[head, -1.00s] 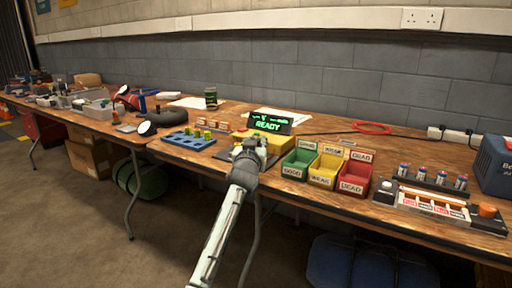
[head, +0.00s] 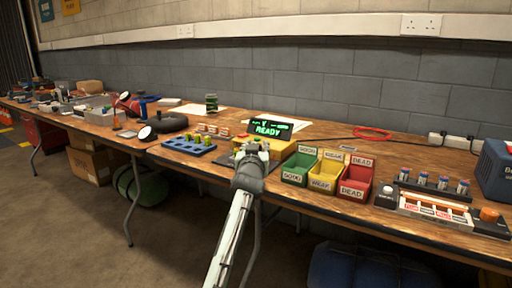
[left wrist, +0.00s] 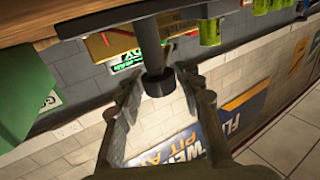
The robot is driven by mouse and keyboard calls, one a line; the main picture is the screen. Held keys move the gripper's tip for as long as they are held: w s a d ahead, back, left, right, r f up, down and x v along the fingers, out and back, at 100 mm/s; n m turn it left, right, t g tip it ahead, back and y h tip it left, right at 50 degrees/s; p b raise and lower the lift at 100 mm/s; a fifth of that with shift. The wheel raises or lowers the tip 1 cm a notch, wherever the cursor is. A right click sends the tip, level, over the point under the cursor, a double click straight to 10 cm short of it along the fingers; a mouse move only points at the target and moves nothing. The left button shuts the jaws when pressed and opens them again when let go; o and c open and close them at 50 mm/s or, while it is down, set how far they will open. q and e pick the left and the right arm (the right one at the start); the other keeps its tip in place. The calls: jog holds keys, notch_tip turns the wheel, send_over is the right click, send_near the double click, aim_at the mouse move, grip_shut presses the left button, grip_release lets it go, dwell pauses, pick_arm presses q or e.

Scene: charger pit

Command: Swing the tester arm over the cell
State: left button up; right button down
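The tester is a yellow box (head: 240,139) with a black display (head: 270,128) reading READY in green. My left gripper (head: 254,147) is in front of it and hides much of its front. In the left wrist view a dark bar with a round black knob (left wrist: 159,83), seemingly the tester arm, reaches between the fingers of my left gripper (left wrist: 157,92). The fingers are apart, one on each side of the knob, with a visible gap at the left finger. My right gripper is not in view.
Green (head: 299,168), yellow (head: 326,175) and red (head: 355,182) bins stand close to the right of my left gripper. A charger panel (head: 432,205) lies farther right.

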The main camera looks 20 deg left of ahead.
pick_arm(q)
jog(key=shift+o, duration=0.8)
jog(key=shift+v, duration=3.75)
